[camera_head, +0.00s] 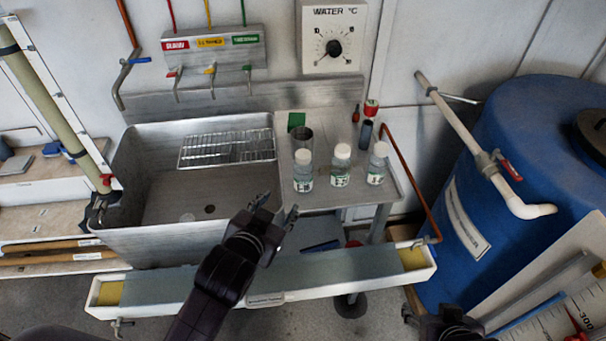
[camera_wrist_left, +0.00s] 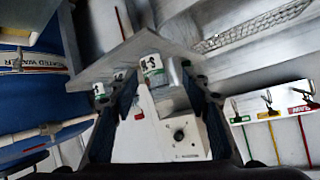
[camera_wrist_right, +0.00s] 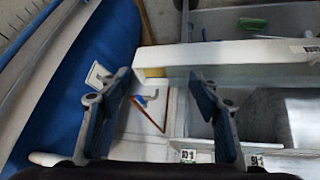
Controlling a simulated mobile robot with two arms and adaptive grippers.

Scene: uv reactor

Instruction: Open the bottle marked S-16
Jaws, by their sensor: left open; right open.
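Three clear bottles with white caps and green-white labels stand upright on the steel drainboard (camera_head: 330,200): a left one (camera_head: 303,180), a middle one (camera_head: 340,172) and a right one (camera_head: 376,170). The label marks are too small to read, so I cannot tell which is S-16. My left gripper (camera_head: 277,207) is open and empty, in front of and left of the left bottle. In the left wrist view, one bottle (camera_wrist_left: 152,66) shows between the fingers, apart from them. My right gripper (camera_wrist_right: 160,105) is open and empty; in the head view it is low at the right, partly cut off.
A steel sink (camera_head: 160,225) with a wire rack (camera_head: 228,149) lies left of the bottles. A white trough (camera_head: 330,288) runs in front. A blue barrel (camera_head: 530,130) and pipe stand right.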

